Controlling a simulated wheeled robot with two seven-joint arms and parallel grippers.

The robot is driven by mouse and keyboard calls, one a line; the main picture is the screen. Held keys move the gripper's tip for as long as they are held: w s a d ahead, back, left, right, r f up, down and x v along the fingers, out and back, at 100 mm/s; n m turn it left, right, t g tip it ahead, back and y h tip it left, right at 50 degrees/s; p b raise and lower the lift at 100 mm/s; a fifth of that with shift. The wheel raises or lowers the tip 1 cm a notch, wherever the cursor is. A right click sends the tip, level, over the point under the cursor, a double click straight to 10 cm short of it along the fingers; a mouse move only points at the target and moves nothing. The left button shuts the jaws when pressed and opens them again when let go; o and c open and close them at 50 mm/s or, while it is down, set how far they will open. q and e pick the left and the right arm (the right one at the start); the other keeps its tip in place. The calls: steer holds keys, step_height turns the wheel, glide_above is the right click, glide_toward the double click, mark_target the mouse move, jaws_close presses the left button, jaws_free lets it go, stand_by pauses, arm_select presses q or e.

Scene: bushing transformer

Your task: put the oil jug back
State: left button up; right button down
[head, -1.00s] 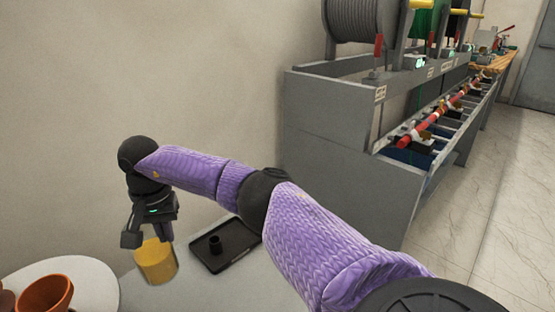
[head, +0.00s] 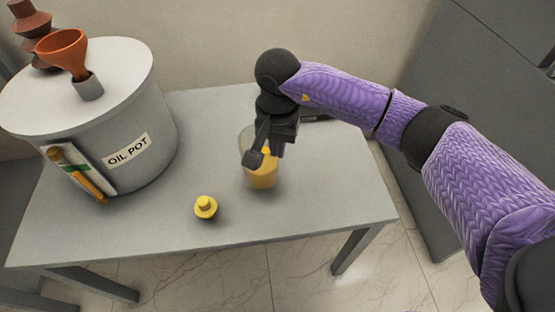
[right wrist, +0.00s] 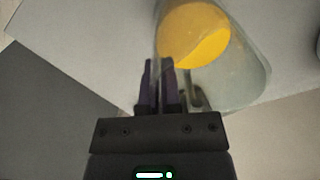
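The oil jug (head: 263,179), a clear vessel with yellow oil inside, is at the middle of the grey table. My right gripper (head: 265,150) is at the jug, coming from above and partly covering it. In the right wrist view the jug (right wrist: 243,72) fills the upper right. There the gripper's fingers (right wrist: 160,68) are close together at the jug's handle side and look shut on the handle, though the contact itself is partly hidden. I cannot tell whether the jug's base touches the table. The dark tray (head: 316,118) is mostly hidden behind the gripper. My left gripper is out of view.
A big grey pot labelled OIL POT (head: 150,125) stands on the table's left, with an orange funnel (head: 63,50) on its lid. A small yellow cap (head: 206,207) lies in front of the jug. The table's (head: 330,200) right part is clear. A grey cabinet (head: 440,75) stands to the right.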

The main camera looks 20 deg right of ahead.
step_height(320, 180, down, 3)
steer(key=shift+f+b, duration=0.1)
steer(key=shift+b, duration=0.4)
steer(key=shift+r, duration=0.2)
steer(key=shift+f, duration=0.1)
steer(key=c, duration=1.2)
jaws_free()
steer(key=o, duration=0.4)
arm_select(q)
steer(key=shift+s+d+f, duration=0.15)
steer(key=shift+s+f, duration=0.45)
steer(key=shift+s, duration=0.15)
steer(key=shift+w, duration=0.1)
